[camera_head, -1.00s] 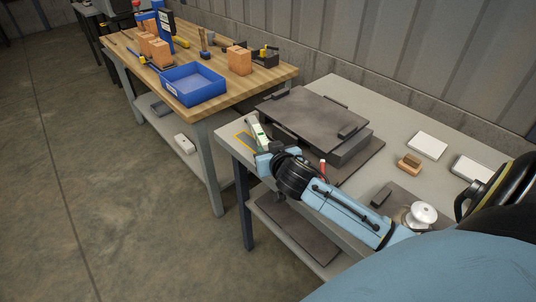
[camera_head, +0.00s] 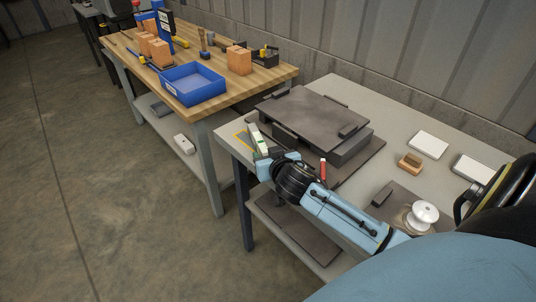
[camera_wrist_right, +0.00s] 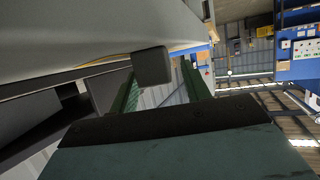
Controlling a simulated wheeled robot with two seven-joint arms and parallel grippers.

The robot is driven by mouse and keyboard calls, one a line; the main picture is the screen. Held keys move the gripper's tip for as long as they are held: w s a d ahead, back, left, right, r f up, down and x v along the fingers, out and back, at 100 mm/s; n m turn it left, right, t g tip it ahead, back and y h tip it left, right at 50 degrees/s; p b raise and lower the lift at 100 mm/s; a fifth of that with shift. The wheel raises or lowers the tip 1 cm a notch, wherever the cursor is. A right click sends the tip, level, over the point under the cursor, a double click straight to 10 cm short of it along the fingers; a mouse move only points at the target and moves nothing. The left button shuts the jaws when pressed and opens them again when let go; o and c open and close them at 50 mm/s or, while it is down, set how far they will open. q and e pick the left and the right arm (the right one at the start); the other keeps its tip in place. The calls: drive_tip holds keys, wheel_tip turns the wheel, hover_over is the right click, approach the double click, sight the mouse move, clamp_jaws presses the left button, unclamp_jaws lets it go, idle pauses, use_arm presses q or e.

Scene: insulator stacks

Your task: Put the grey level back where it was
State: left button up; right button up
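The grey level (camera_head: 257,138), pale with a green patch, stands tilted by the near left corner of the grey table, beside a yellow outline (camera_head: 241,139) on the tabletop. My right gripper (camera_head: 264,158) is at its lower end and seems shut on it; the fingertips are hard to make out in the head view. In the right wrist view a dark grey block end (camera_wrist_right: 152,66), apparently the level, sits between the two green fingers, close to the tabletop edge. Whether the level touches the table is unclear. My left gripper is out of view.
A dark raised plate (camera_head: 309,111) stands just behind the gripper, with a red-topped item (camera_head: 323,168) beside my arm. A wooden bench with a blue bin (camera_head: 193,83) stands left.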

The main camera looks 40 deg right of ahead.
drive_tip(key=shift+r, duration=0.1)
drive_tip(key=shift+r, duration=0.25)
drive_tip(key=shift+r+p, duration=0.45)
drive_tip(key=shift+r, duration=0.1)
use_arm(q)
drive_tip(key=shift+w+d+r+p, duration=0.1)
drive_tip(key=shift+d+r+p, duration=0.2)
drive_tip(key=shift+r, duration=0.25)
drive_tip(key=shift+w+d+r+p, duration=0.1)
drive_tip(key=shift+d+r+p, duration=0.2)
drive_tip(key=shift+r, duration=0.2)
use_arm(e)
drive_tip(key=v, duration=1.1)
drive_tip(key=shift+s, duration=0.45)
drive_tip(key=shift+a, duration=0.1)
